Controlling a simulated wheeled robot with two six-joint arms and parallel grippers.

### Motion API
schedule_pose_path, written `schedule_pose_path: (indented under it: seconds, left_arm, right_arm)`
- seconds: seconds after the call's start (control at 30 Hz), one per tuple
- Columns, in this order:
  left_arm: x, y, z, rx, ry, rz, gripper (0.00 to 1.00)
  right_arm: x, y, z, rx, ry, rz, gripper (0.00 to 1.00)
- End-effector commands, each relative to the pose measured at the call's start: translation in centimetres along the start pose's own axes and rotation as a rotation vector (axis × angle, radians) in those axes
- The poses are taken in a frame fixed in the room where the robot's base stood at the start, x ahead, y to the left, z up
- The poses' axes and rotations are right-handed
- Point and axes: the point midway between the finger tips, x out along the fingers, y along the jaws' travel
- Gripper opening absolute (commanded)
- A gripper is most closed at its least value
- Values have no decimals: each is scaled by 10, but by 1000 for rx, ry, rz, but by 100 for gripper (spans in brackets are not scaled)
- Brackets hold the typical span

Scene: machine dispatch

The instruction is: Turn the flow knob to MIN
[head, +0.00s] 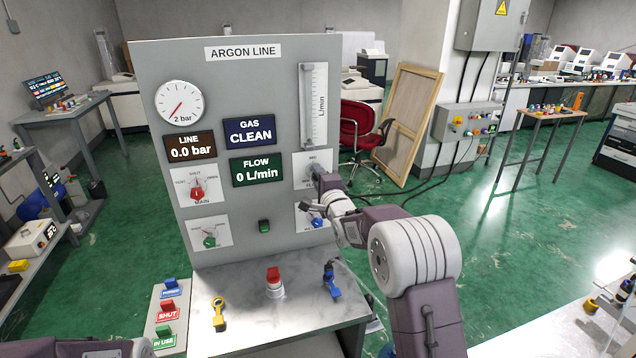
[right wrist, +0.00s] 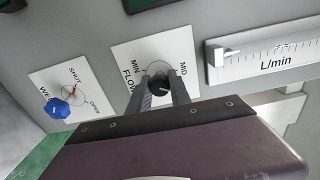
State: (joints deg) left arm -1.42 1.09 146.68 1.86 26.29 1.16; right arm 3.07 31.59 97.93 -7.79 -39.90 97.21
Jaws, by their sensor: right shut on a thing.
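The flow knob is a small black knob (right wrist: 159,87) on a white FLOW plate (right wrist: 128,54) of the grey panel. In the right wrist view the MIN and MID labels show on either side of its dial; I cannot read for certain which mark the knob points at. My right gripper (right wrist: 160,82) is shut on the knob, one finger on each side. In the head view my right gripper (head: 319,178) reaches the plate at the panel's right side and hides most of the knob. The FLOW display (head: 257,169) reads 0 L/min. My left gripper is outside the frames.
Just below the flow plate is a blue knob (head: 317,222), close to my right wrist. The panel also has a red MAIN knob (head: 197,192) and a green knob (head: 209,241). A red-topped part (head: 274,279), yellow key (head: 219,314) and blue key (head: 331,279) stand on the ledge.

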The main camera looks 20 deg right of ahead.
Motion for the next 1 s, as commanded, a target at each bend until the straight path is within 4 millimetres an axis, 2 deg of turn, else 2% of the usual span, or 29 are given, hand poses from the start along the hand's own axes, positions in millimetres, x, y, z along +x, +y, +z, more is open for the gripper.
schedule_pose_path:
  seconds: [0.03, 0.1, 1.0]
  left_arm:
    - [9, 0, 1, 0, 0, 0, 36]
    - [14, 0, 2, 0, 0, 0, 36]
    - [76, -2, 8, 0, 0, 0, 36]
  right_arm:
    - [0, 6, 1, -42, -3, 2, 0]
    - [0, 6, 1, -109, -3, 2, 0]
    - [0, 8, 2, -965, -8, 9, 0]
